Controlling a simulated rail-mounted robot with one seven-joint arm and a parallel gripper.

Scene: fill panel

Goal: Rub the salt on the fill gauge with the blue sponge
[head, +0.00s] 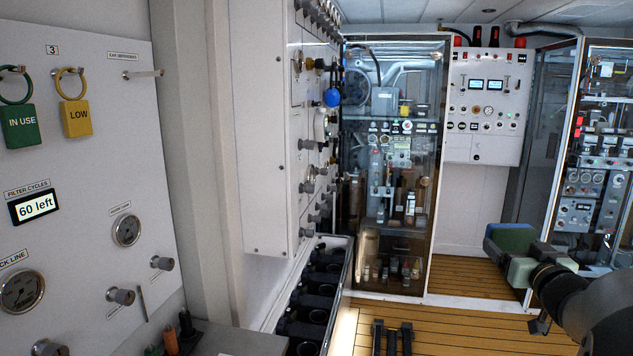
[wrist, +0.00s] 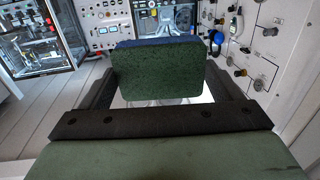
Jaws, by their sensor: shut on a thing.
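My gripper (head: 524,252) is at the right of the head view, raised in front of the far cabinets. It is shut on the blue sponge (head: 508,237), a block with a blue face and a dark green face. In the wrist view the sponge (wrist: 157,70) sits between the fingers, green face toward the camera and blue along the top. I cannot tell which dial is the fill gauge. A round dial (head: 126,230) and a larger one (head: 22,291) are on the left panel, far from my gripper. A side-on dial (head: 321,124) is on the middle panel. No salt can be made out.
The middle panel (head: 265,130) has protruding knobs and a blue ball (head: 332,97). A black bottle rack (head: 310,300) stands below it. Glass cabinets (head: 390,170) are behind. The wooden floor (head: 460,325) is mostly clear, with black bars (head: 392,338) near the bottom.

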